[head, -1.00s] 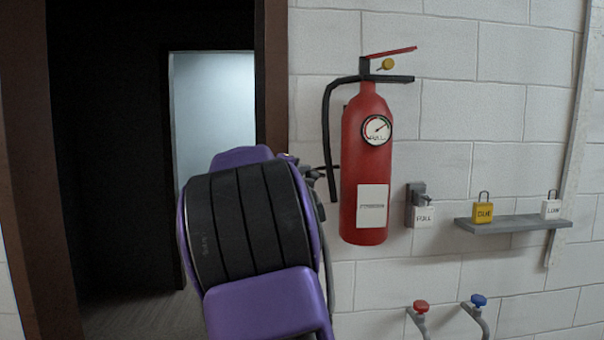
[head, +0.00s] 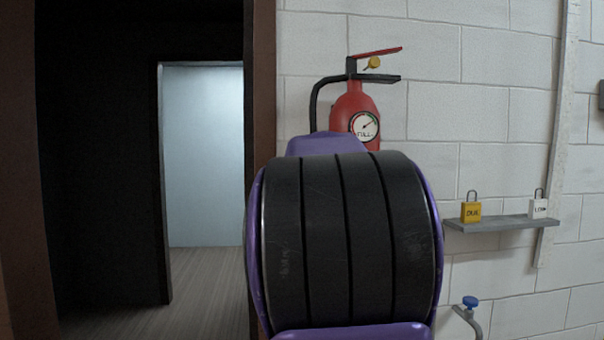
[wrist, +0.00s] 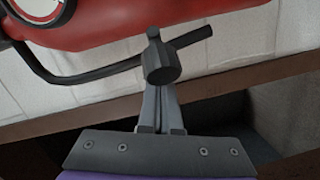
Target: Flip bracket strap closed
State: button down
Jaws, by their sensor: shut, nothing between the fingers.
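The red fire extinguisher (head: 345,108) stands upright against the wall, its gauge and handle showing above my arm in the head view. Its lower body and its bracket are hidden there. In the wrist view its red body (wrist: 175,20) fills the top. My gripper (wrist: 158,72) is shut and empty, its fingertips in front of the black hose (wrist: 95,76) beside the extinguisher. I cannot tell whether they touch the hose. I cannot make out the bracket strap in either current view.
A brown door frame (head: 262,130) and dark doorway are left of the extinguisher. A grey shelf (head: 505,223) holds a yellow padlock (head: 471,211) and a white padlock (head: 538,207) at right. A blue-knobbed valve (head: 470,303) is below.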

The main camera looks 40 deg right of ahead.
jog(key=s+d+n+t+y+p, duration=0.1)
jog(key=s+d+p, duration=0.4)
jog(key=d, duration=0.4)
jog(key=shift+s+d+r+p, duration=0.15)
jog(key=shift+s+r+p, duration=0.1)
jog(key=shift+p, duration=0.55)
jog(key=shift+s+d, duration=0.2)
jog(key=shift+a, duration=0.1)
